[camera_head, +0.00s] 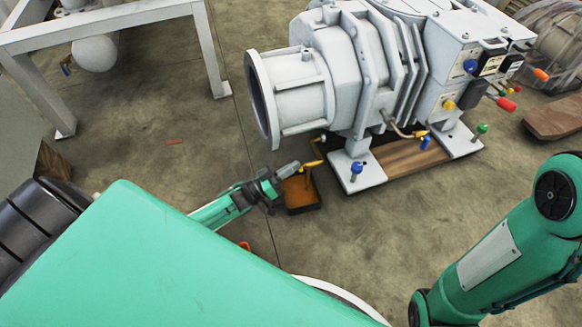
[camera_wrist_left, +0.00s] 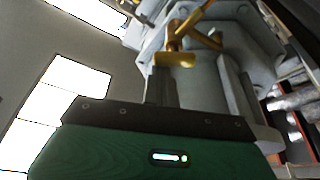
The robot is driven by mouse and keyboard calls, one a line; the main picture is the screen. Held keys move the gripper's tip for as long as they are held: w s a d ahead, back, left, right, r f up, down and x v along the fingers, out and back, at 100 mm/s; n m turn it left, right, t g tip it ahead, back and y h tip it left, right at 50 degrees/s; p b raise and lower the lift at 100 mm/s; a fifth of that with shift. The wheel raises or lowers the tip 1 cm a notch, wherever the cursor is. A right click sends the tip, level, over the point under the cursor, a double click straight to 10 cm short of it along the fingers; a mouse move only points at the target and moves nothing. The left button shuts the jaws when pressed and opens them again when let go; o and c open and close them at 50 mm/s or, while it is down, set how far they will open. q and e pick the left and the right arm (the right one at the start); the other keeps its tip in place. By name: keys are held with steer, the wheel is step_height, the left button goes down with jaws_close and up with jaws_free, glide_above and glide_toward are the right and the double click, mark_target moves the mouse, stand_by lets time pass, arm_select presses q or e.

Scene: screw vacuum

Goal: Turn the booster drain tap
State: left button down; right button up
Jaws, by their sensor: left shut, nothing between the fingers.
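The booster drain tap (camera_head: 312,163) is a small yellow-brass tap low below the left, flanged end of the big pale grey machine (camera_head: 340,70). My left gripper (camera_head: 291,168) is shut and empty, just left of the tap. In the left wrist view the brass tap (camera_wrist_left: 178,58) stands just beyond the dark fingertips (camera_wrist_left: 162,80), with a lever slanting to the upper right. I cannot tell whether the fingertips touch it. My right arm shows at the lower right of the head view, but its gripper does not.
A blue-topped bolt (camera_head: 356,170) stands on the machine's foot at the right. A grey metal frame (camera_head: 100,27) stands upper left. The floor between is mostly clear.

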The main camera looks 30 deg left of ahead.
arm_select(q)
steer(key=shift+s+d+f+m+g+h, duration=0.1)
steer(key=shift+m+g+h, duration=0.35)
steer(key=shift+m, duration=0.8)
steer(key=shift+s+d+f+m+g+h, duration=0.1)
steer(key=shift+m+g+h, duration=0.3)
steer(key=shift+m, duration=0.85)
steer(key=shift+s, duration=0.1)
stand_by(0.3)
